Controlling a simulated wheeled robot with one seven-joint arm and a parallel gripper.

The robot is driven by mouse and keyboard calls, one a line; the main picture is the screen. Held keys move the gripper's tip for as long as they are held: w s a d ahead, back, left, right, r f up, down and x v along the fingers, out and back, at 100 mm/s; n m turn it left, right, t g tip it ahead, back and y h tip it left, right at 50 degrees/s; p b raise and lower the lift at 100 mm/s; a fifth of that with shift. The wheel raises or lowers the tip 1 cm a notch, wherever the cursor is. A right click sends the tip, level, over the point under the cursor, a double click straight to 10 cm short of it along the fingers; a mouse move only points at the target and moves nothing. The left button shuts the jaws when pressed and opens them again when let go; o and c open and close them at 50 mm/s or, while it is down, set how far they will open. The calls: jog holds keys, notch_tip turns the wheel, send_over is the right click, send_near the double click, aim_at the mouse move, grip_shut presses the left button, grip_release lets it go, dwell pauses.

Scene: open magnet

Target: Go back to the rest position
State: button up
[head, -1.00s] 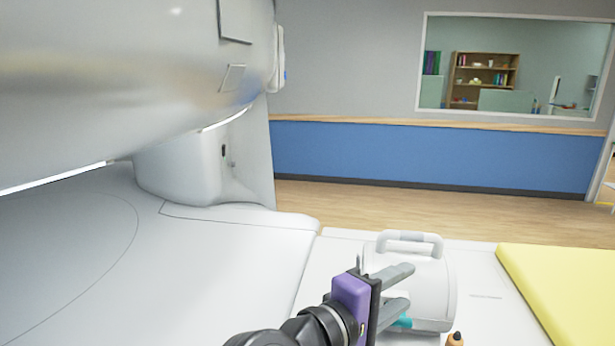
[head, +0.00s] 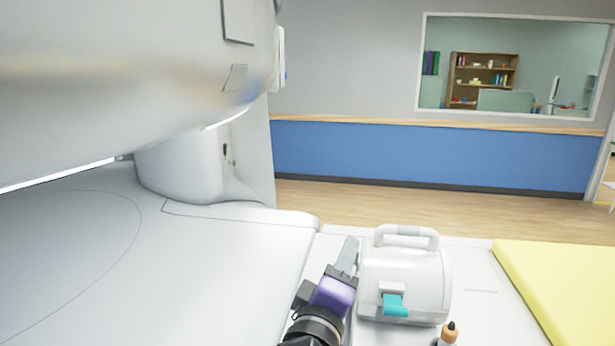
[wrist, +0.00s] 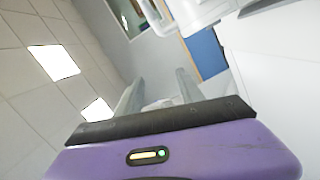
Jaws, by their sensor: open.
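My gripper (head: 346,256) has a purple body and grey fingers. In the head view it is low in the middle, just left of a white rounded device with a top handle (head: 425,275), with its fingers pointing away from me. In the wrist view my gripper (wrist: 160,95) shows two pale fingers standing apart, with nothing between them. It is open and empty. I cannot tell from the head view whether it touches the white device.
The white device has a teal latch (head: 394,305). A yellow pad (head: 565,285) lies at right. The large magnet housing (head: 120,80) overhangs the left. The white surface (head: 220,275) left of my gripper is clear.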

jog(key=s+f+t+y, duration=0.1)
jog(key=s+f+y, duration=0.9)
jog(key=s+f, duration=0.35)
jog(key=s+d+f+m+g+h, duration=0.1)
jog(key=s+d+f+m, duration=0.1)
jog(key=s, duration=0.8)
jog(key=s+d+f+m+g+h, duration=0.1)
jog(key=s+d+m, duration=0.4)
jog(key=s, duration=0.5)
jog(key=s+d+f+m+g+h, duration=0.1)
jog(key=s+d+f+m, duration=0.2)
jog(key=s+d, duration=0.4)
jog(key=s, duration=0.3)
jog(key=shift+f+m+h, duration=0.3)
jog(key=shift+f+h, duration=0.1)
